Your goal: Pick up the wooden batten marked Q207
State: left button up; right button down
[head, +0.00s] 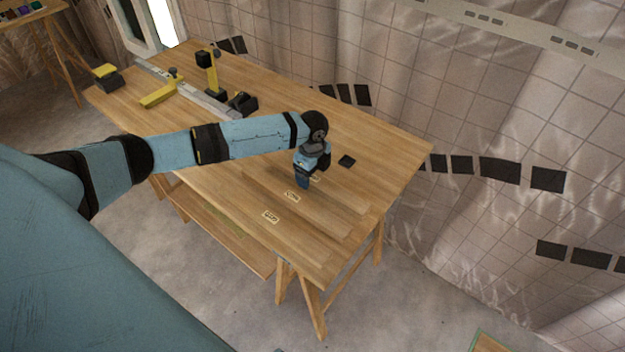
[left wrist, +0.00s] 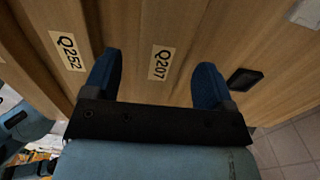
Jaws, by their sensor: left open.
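The wooden batten marked Q207 (left wrist: 162,62) lies on the wooden table, its pale label between my two blue fingers in the left wrist view. In the head view the gripper partly covers a label on what looks like this batten (head: 317,179). My left gripper (head: 303,182) is over it, fingers pointing down; the left wrist view also shows this gripper (left wrist: 156,82), open with nothing between the fingertips. A parallel batten marked Q252 (left wrist: 68,50) lies to the left in the left wrist view. Whether the fingers touch the wood cannot be told. My right gripper is out of view.
The table (head: 395,150) also bears a third labelled batten (head: 271,216) near its front edge and a small black pad (head: 346,161) beyond the gripper. Yellow and black tools (head: 211,75) and a long metal bar (head: 185,88) lie at the far left end. A tiled wall stands behind.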

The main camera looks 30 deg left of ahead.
pick_arm(q)
notch_tip(320, 180, down, 2)
jog(key=shift+f, duration=0.2)
jog(key=c, duration=1)
jog(key=shift+c, duration=0.6)
jog(key=shift+r, duration=0.15)
